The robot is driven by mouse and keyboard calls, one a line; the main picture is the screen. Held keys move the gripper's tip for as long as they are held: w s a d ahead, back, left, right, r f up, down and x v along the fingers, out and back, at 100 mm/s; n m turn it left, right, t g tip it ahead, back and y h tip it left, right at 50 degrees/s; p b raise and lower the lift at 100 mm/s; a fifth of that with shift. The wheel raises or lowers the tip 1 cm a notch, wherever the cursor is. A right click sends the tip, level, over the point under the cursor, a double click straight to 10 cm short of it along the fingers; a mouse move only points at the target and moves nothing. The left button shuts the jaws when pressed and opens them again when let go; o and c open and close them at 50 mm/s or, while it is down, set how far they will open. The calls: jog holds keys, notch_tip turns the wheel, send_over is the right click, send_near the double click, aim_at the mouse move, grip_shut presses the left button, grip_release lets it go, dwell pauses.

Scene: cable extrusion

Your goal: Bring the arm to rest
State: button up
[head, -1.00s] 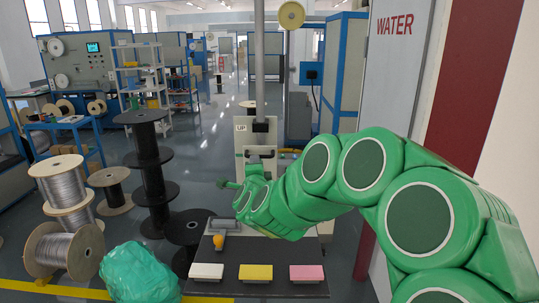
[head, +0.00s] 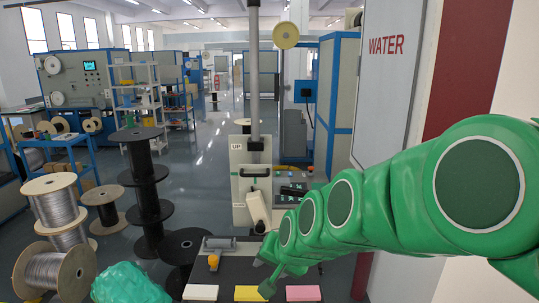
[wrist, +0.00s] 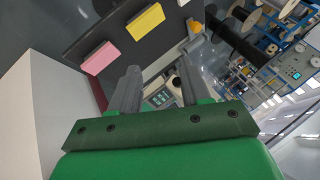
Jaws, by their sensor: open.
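My green arm reaches in from the right in the head view, stretched low and nearly level across the picture. Its end, with my gripper (head: 266,266), hangs over the dark tabletop (head: 225,270), by the yellow block. In the wrist view my gripper (wrist: 157,88) shows two grey fingers standing apart with nothing between them. The head view does not show the fingers clearly.
White (head: 201,292), yellow (head: 248,293) and pink (head: 303,293) blocks lie along the table's front edge. A panel with a black handle (head: 256,173) stands behind. A white WATER cabinet (head: 390,90) is right; cable spools (head: 55,275) stand left.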

jog(key=s+d+n+g+h, duration=0.1)
jog(key=s+d+g, duration=0.1)
jog(key=s+d, duration=0.3)
jog(key=s+d+f+n+g+h, duration=0.1)
jog(key=s+d+g, duration=0.2)
jog(key=s, duration=1)
jog(key=s+d+f+n+g+h, duration=0.1)
jog(key=s+d+g+h, duration=0.1)
jog(key=s+d, duration=0.4)
jog(key=s+g, duration=0.1)
jog(key=s, duration=0.2)
jog(key=shift+s+d+f, duration=0.25)
jog(key=shift+s+d, duration=0.1)
jog(key=shift+s, duration=0.05)
